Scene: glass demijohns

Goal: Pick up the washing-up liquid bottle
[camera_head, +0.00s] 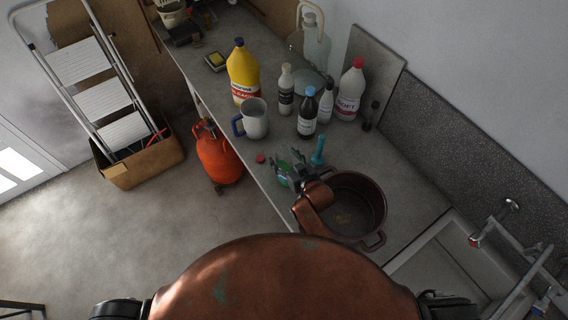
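A small green item (282,180), which looks like the washing-up liquid bottle, is near the counter's front edge, left of the brown pot. It is partly hidden by my gripper, and its label cannot be read. One dark gripper (291,161), on a copper-coloured wrist that appears to be my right arm's, is right at it. The fingers are small and overlap the green item, so I cannot tell whether they are closed on it. My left gripper is not in view.
The brown pot (358,208) is close beside my wrist. A teal upright item (318,152), a red cap (261,158) and a metal mug (254,120) are near. Behind stand a yellow bleach bottle (242,72), a dark bottle (307,115) and a white bottle (350,92). A sink (450,262) is right.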

